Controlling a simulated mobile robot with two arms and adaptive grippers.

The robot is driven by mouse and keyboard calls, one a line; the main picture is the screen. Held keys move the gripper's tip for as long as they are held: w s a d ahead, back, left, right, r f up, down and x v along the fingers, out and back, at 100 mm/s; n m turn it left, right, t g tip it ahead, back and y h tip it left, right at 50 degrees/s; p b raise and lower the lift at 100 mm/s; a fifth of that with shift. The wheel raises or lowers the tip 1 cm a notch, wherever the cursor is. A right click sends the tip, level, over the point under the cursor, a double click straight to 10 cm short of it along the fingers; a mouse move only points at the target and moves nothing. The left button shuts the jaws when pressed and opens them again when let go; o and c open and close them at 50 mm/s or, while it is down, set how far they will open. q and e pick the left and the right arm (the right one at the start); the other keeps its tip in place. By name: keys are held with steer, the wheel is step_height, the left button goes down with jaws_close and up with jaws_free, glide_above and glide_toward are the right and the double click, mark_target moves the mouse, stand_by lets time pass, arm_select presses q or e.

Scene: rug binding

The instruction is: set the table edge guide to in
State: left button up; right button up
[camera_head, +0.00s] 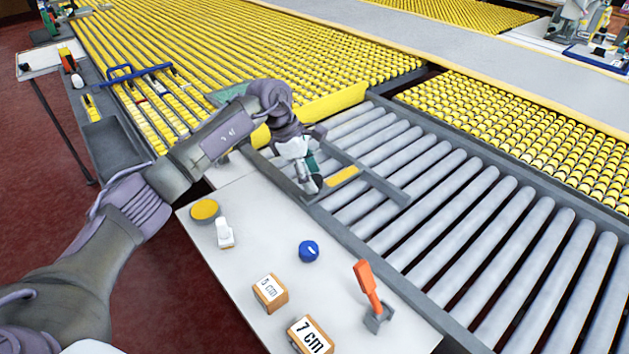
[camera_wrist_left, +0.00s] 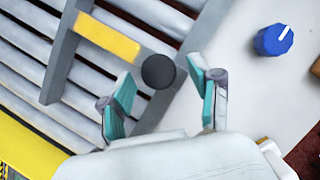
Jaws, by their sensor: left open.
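The table edge guide is a grey bar frame (camera_head: 385,186) with a yellow strip (camera_head: 343,177), lying over the grey rollers near the white panel. It also shows in the left wrist view, with its yellow strip (camera_wrist_left: 107,37) and a round black knob (camera_wrist_left: 158,71) at the strip's end. My left gripper (camera_head: 309,184) is open above that end of the guide. In the left wrist view the knob appears between and just beyond the open teal-padded fingers (camera_wrist_left: 162,88); I cannot tell whether they touch it. My right gripper is not in view.
The white panel (camera_head: 250,212) carries a yellow button (camera_head: 205,210), a white switch (camera_head: 225,234), a blue dial (camera_head: 309,251), blocks marked "5 cm" (camera_head: 270,292) and "7 cm" (camera_head: 311,337), and an orange lever (camera_head: 367,286). Grey rollers (camera_head: 470,220) extend right.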

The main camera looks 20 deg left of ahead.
arm_select(q)
steer(key=w+v, duration=0.1)
steer(key=v, duration=0.8)
steer(key=shift+s+r, duration=0.35)
steer(key=shift+s, duration=0.15)
steer(key=shift+a+f, duration=0.1)
steer(key=shift+a, duration=0.05)
